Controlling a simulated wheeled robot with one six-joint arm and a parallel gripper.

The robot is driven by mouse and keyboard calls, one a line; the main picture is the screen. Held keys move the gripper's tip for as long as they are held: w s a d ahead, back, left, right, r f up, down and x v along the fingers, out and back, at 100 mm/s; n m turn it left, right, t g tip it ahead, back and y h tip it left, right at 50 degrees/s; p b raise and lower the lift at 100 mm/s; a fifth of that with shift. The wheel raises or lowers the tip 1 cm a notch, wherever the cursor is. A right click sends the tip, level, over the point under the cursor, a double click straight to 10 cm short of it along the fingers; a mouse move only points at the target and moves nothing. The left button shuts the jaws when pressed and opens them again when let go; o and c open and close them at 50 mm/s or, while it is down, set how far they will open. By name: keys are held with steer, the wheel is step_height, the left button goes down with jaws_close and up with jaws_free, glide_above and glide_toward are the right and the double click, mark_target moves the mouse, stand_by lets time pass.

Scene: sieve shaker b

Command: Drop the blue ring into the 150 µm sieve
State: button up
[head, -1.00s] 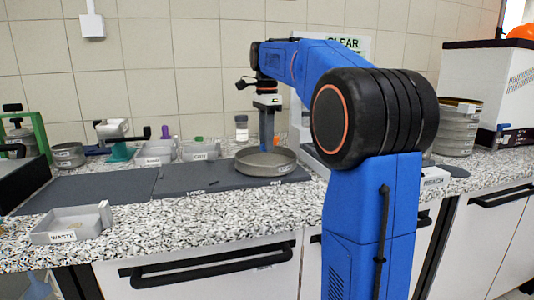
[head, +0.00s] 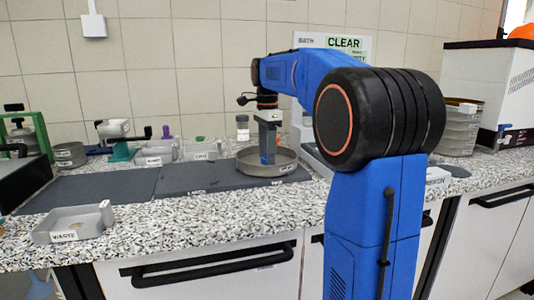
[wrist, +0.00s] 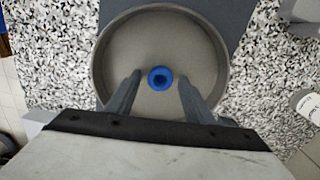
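The blue ring (wrist: 160,78) shows in the wrist view over the floor of a round grey sieve (wrist: 120,38), with gaps between it and both fingers. Whether it touches the sieve floor is hard to tell. My gripper (wrist: 159,78) is open, its two grey fingers on either side of the ring. In the head view the sieve (head: 285,167) stands on the dark mat; its label is too small to read. My gripper (head: 267,158) points down into the sieve there, with a patch of blue at its lower end.
A waste tray (head: 75,224) is at the front left. Small grey bins (head: 155,153) stand behind the dark mat (head: 185,180). A stack of sieves (head: 461,130) stands at the right, by a white machine (head: 485,85). A bottle (head: 242,128) stands behind the sieve.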

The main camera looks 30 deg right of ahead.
step_height(320, 180, up, 12)
steer(key=shift+r, duration=0.15)
stand_by(0.6)
stand_by(0.5)
